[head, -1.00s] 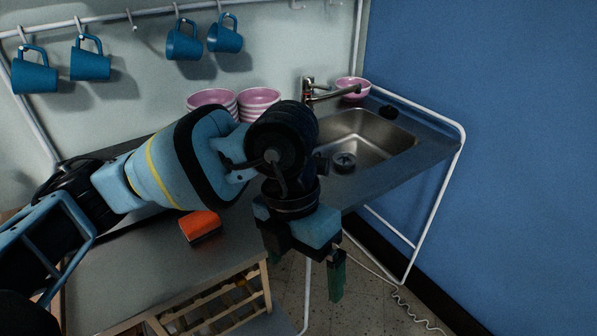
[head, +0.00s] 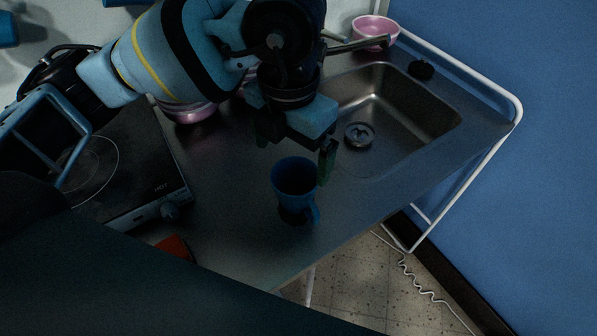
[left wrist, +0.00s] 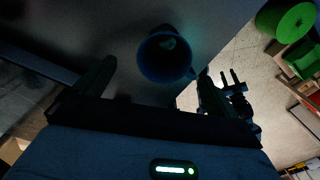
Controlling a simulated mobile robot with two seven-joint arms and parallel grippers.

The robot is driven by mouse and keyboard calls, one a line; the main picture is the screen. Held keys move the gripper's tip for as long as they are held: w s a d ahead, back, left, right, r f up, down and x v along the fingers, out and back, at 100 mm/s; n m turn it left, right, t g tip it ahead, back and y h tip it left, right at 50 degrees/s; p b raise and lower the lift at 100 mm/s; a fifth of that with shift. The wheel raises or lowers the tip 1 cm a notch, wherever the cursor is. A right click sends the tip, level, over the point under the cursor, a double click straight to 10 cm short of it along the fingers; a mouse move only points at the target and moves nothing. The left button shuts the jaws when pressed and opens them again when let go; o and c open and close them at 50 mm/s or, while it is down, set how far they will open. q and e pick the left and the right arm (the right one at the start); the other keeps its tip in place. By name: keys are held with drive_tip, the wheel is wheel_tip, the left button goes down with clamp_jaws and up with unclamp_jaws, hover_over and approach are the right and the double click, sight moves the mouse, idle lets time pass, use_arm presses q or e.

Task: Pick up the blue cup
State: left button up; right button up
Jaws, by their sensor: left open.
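A blue cup (head: 294,190) stands on the metal counter beside the sink, its handle toward the lower right. My left gripper (head: 297,150) is open and empty, pointing down just behind and above the cup in the head view. In the left wrist view the cup (left wrist: 160,62) shows with its open mouth ahead of my left gripper (left wrist: 152,78), between the lines of the two fingers. The fingers do not visibly touch the cup.
The sink (head: 396,115) is right of the cup, with a pink bowl (head: 374,30) behind it. A hot plate (head: 110,175) stands on the left, near an orange-red item (head: 175,247). Pink bowls (head: 188,112) sit partly behind my arm. The counter's front edge is close to the cup.

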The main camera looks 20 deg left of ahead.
sight(294, 183)
use_arm(q)
wheel_tip(294, 183, down, 3)
drive_tip(key=shift+s+r, duration=0.15)
drive_tip(key=shift+r, duration=0.05)
drive_tip(key=shift+d+f, duration=0.15)
drive_tip(key=shift+f, duration=1.15)
drive_tip(key=shift+d+f, duration=0.1)
drive_tip(key=shift+f, duration=1.2)
drive_tip(key=c, duration=1.2)
